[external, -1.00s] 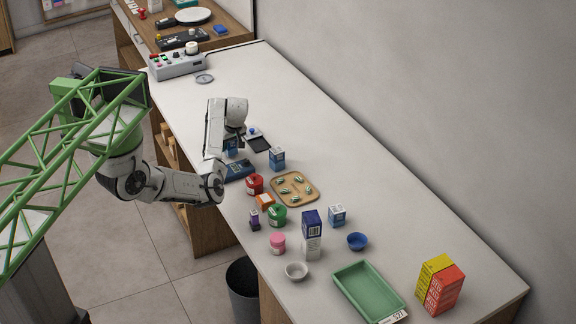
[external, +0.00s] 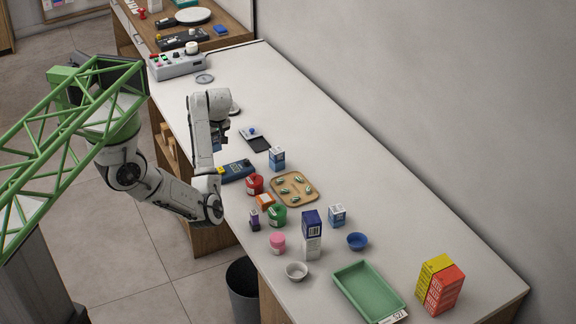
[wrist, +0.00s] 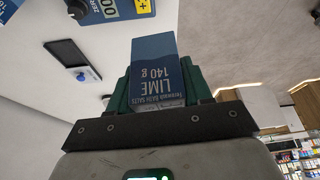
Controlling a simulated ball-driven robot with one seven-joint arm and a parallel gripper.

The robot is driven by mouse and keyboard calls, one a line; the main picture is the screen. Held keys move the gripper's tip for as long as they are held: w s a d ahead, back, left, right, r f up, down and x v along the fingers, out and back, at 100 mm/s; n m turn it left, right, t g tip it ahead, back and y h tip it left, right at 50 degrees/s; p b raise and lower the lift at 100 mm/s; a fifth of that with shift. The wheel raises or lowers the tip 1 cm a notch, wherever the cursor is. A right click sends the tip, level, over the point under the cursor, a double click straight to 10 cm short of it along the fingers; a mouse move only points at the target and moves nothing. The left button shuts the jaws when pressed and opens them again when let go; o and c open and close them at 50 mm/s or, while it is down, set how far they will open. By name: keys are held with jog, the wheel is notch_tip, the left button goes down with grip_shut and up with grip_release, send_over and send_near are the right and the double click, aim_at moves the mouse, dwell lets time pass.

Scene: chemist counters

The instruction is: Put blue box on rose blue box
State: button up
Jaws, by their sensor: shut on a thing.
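My gripper (wrist: 160,95) is shut on a blue box (wrist: 155,70) labelled "LIME 140 g" bath salts. In the external view the held blue box (external: 216,144) shows only partly under my wrist, raised near the counter's left edge. A blue-and-white box (external: 277,159) stands upright on the counter to its right. A smaller blue-and-white box (external: 336,216) stands further front. I cannot read which one is rose.
A blue device (external: 237,171) lies below my gripper. A wooden tray (external: 310,198), red jar (external: 254,184), green jar (external: 277,215), pink jar (external: 277,243), bowls and green tray (external: 343,287) crowd the front. A dark flat device (external: 259,143) lies behind.

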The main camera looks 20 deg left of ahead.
jog(key=shift+s+d+r, duration=0.15)
jog(key=shift+d+r, duration=0.15)
jog(key=shift+r, duration=0.05)
jog(key=s+d+r+m+p, duration=0.1)
jog(key=d+r+p, duration=0.1)
jog(key=d+r, duration=0.35)
jog(key=d+r+p, duration=0.1)
jog(key=d+r, duration=0.1)
jog(key=d, duration=0.7)
jog(key=b, duration=0.3)
send_over(276, 149)
jog(key=f, duration=0.5)
jog(key=s+f, duration=0.1)
jog(key=f, duration=0.2)
jog(key=shift+a+f, duration=0.15)
jog(key=shift+f, duration=0.05)
jog(key=shift+w+f, duration=0.6)
jog(key=shift+f, duration=0.05)
jog(key=shift+f+p, duration=0.65)
jog(key=shift+f, duration=0.9)
jog(key=shift+f, duration=0.1)
jog(key=o, duration=1.1)
jog(key=shift+o, duration=0.2)
